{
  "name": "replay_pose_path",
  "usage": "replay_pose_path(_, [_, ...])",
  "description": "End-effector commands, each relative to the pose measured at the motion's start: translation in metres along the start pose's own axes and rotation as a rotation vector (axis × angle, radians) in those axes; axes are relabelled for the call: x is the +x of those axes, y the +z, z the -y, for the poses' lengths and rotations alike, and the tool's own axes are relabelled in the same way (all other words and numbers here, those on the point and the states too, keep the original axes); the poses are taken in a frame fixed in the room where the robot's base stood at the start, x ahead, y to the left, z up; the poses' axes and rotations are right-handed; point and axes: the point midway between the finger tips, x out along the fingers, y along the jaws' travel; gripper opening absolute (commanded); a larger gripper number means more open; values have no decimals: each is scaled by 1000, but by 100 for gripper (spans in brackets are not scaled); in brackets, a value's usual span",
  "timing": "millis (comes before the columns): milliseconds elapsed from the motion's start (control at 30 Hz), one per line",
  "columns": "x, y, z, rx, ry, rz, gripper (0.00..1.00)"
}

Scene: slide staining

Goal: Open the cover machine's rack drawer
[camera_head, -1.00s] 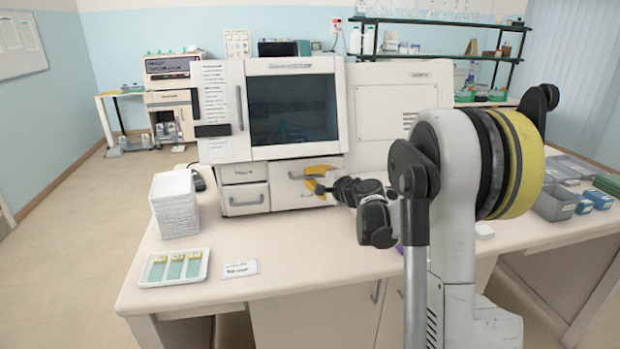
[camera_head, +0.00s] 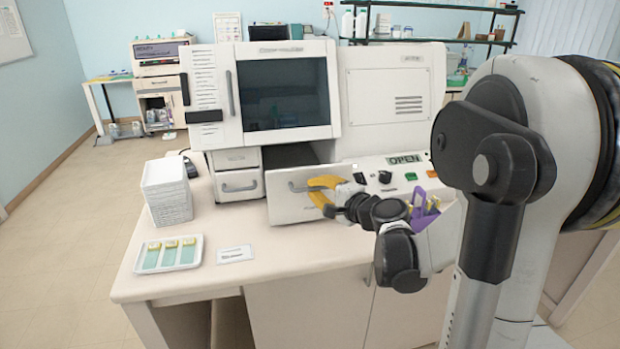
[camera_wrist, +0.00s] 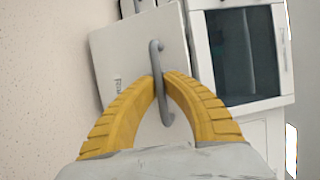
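The cover machine (camera_head: 385,95) is a white cabinet with a dark window on the table. Its rack drawer (camera_head: 285,206) is pulled out well past the machine's front, and a dark opening shows behind its white front panel. The drawer's grey bar handle (camera_wrist: 156,60) runs upright in the wrist view. My gripper (camera_head: 318,188) has yellow fingers at the handle. In the wrist view the fingertips close in on both sides of the handle, so my gripper is shut on it. The drawer front (camera_wrist: 112,55) fills the area behind the fingers.
A smaller drawer (camera_head: 238,185) left of the rack drawer is closed. A stack of white trays (camera_head: 168,196) and a slide tray (camera_head: 168,268) stand on the left. A panel reads OPEN (camera_head: 405,160). A purple rack (camera_head: 424,212) is right of my gripper. A label card (camera_head: 235,254) lies in front.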

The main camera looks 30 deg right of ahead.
Motion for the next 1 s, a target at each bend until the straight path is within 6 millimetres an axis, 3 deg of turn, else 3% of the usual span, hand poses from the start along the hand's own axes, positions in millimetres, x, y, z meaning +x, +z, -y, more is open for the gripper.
replay_pose_path(200, [-12,5,-2,0,0,1,0])
replay_pose_path(500, [-12,5,-2,0,0,1,0])
replay_pose_path(533, [-12,5,-2,0,0,1,14])
replay_pose_path(600, [-12,5,-2,0,0,0,32])
replay_pose_path(1000, [-20,4,-2,0,0,-2,32])
